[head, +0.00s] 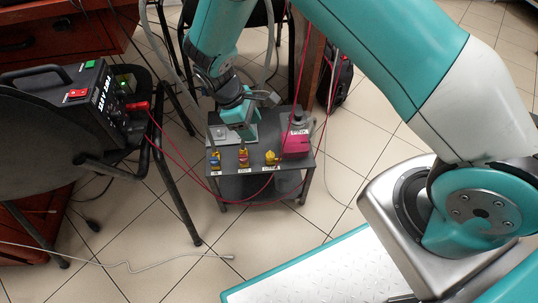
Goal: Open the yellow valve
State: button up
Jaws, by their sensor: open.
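The yellow valve (271,157) is at the front edge of a small dark table, just left of a pink pump-like unit. Its handle is too small to read its angle. Left of it on the same edge are a valve with a red part (244,157) and a valve with a blue part (215,160). My gripper (243,128) is over the table, behind the red valve and up and left of the yellow valve. It appears apart from the yellow valve. The jaws are open, but the fingertips are small in view and partly hidden by the teal housing.
The dark table (245,188) also bears the pink unit (296,143) and a grey box (218,134). Red hoses or cables hang around it. A black power unit (90,105) sits on a chair at left. Tiled floor (170,240) is mostly clear in front.

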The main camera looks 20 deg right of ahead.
aim_at(270, 155)
jog(key=b+x, duration=0.3)
jog(key=x, duration=0.9)
jog(key=shift+f+b, duration=0.1)
jog(key=shift+b, duration=0.3)
jog(key=shift+c, duration=0.4)
jog(key=c, duration=0.8)
jog(key=shift+c, duration=0.2)
